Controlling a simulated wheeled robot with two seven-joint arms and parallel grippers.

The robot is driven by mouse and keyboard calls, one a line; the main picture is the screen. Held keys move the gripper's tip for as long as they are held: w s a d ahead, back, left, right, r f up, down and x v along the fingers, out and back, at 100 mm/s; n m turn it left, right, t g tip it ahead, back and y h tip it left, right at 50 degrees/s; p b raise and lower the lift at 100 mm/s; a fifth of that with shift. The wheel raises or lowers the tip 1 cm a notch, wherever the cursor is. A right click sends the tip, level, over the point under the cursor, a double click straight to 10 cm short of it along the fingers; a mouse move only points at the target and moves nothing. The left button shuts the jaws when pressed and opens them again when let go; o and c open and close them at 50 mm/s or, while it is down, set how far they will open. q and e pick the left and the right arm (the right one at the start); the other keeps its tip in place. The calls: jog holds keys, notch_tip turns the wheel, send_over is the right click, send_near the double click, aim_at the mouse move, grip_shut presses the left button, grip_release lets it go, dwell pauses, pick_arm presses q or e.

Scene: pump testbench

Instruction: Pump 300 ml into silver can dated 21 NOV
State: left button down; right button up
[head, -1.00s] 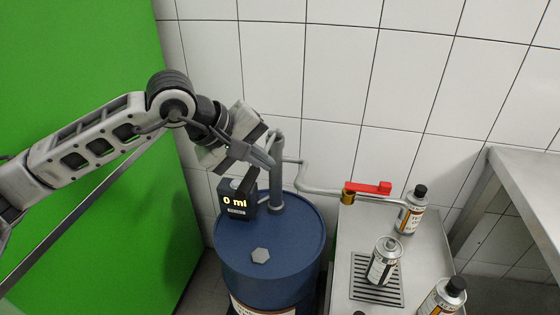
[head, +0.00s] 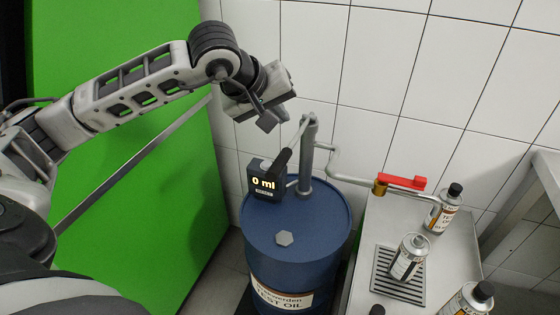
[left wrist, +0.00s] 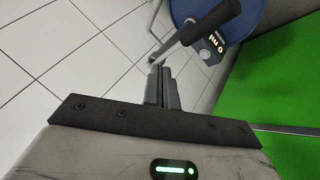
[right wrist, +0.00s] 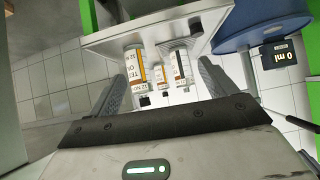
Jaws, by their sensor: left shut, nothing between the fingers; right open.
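A blue oil drum (head: 296,229) carries a grey pump (head: 306,160) with a dark handle (head: 282,161). Its display (head: 264,182) reads 0 ml. A red valve lever (head: 403,182) lies along the outlet pipe (head: 350,181). A silver can (head: 409,257) stands on the drain grate; its date is not legible. My left gripper (head: 267,122) is shut and empty, above and apart from the handle; its fingers also show in the left wrist view (left wrist: 162,82). My right gripper (right wrist: 166,85) is open and empty, with several cans (right wrist: 135,68) visible beyond its fingers.
A black-capped can (head: 442,210) stands at the back by the spout, another (head: 468,300) at the front right of the steel bench (head: 362,277). A dark cap (head: 377,310) shows at the bottom edge. A green panel (head: 130,170) is left, a tiled wall (head: 390,80) behind.

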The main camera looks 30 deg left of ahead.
pick_arm(q)
jog(key=b, duration=0.5)
send_near(286, 155)
jog(key=x, duration=0.4)
jog(key=shift+w+d+r, duration=0.1)
jog(key=shift+w+r, duration=0.05)
jog(key=shift+w, duration=0.35)
pick_arm(e)
jog(key=shift+w+a+f+y, duration=0.1)
jog(key=shift+a+f+y, duration=0.1)
jog(key=shift+f, duration=0.3)
jog(key=shift+w+a+f+y, duration=0.1)
jog(key=shift+a+f, duration=0.1)
jog(key=shift+f, duration=0.3)
jog(key=shift+w+a+r, duration=0.1)
jog(key=shift+w+r, duration=0.05)
jog(key=shift+w, duration=0.05)
jog(key=shift+s+f, duration=0.3)
pick_arm(q)
jog(key=shift+f+b, duration=0.5)
pick_arm(e)
jog(key=shift+f, duration=0.45)
jog(key=shift+w+a+r, duration=0.1)
jog(key=shift+w+r, duration=0.1)
jog(key=shift+r, duration=0.1)
